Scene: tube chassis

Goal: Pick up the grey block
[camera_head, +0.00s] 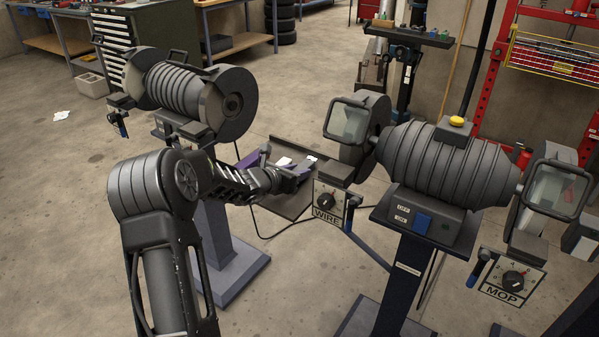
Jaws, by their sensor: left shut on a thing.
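My left arm comes in from the lower left and reaches to the middle of the view. My left gripper (296,172) is shut on a small grey thing, which seems to be the grey block. The gripper covers most of it, so its shape and edges are hard to make out. It is at a grey tray (283,202), just left of the bench grinder's WIRE dial. I cannot tell whether the held thing touches the tray. My right gripper is not in view.
A large grey grinder (436,165) on a pedestal stands close on the right, with clear guards and a MOP dial (513,281). A second grinder (180,92) stands behind my left arm. Open concrete floor lies between.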

